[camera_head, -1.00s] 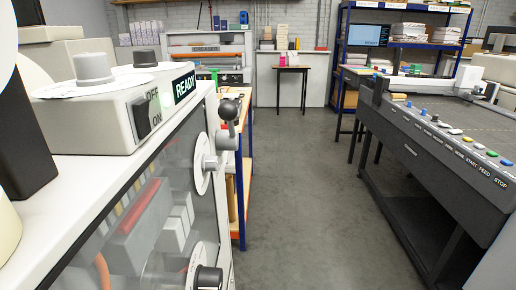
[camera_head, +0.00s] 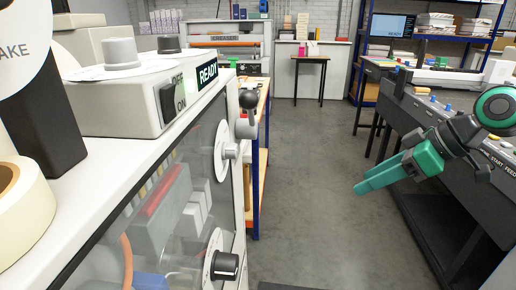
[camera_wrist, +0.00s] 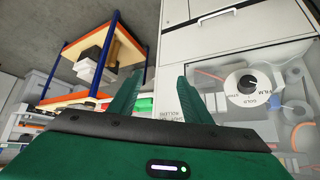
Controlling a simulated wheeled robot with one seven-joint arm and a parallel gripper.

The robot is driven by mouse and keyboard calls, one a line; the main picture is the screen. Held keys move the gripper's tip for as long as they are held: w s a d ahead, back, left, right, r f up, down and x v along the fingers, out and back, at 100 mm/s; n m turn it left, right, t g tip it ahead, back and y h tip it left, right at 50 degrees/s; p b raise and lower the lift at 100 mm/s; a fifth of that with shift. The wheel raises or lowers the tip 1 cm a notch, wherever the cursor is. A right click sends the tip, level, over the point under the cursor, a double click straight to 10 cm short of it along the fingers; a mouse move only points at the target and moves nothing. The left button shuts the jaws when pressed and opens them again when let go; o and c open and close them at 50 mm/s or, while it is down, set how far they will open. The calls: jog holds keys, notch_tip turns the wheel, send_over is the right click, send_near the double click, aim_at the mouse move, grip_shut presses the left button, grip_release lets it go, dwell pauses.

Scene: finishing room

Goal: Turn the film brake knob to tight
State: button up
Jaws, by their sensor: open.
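A white disc lettered "AKE" (camera_head: 20,48) is cut off at the top left in the head view, in front of a dark post (camera_head: 42,110). No knob shows on its visible part. My green gripper (camera_head: 358,188) is at the right, across the aisle and far from this disc. Its fingers point left. In the wrist view my gripper (camera_wrist: 160,76) has its two fingers apart with nothing between them. A black front knob (camera_head: 225,265) is low on the machine.
The white machine (camera_head: 130,165) has a clear front panel, a lever with a black ball (camera_head: 248,100), an OFF/ON switch and a lit READY sign (camera_head: 207,72). A film roll (camera_head: 25,215) is at the left edge. The dark console (camera_head: 410,130) stands right. The aisle floor (camera_head: 310,220) is clear.

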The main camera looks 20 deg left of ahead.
jog(key=s+a+r+n+g+y, duration=0.35)
jog(key=a+r+n, duration=0.25)
jog(key=a, duration=0.6)
jog(key=n+g+y, duration=0.2)
jog(key=n, duration=0.1)
send_near(237, 150)
jog(key=x, duration=0.7)
jog(key=shift+a+f, duration=0.25)
jog(key=shift+a, duration=0.1)
jog(key=shift+s+a+f, duration=0.1)
jog(key=shift+a+f, duration=0.15)
jog(key=shift+a, duration=0.25)
jog(key=c, duration=1)
jog(key=shift+s+a, duration=0.1)
jog(key=shift+a, duration=0.05)
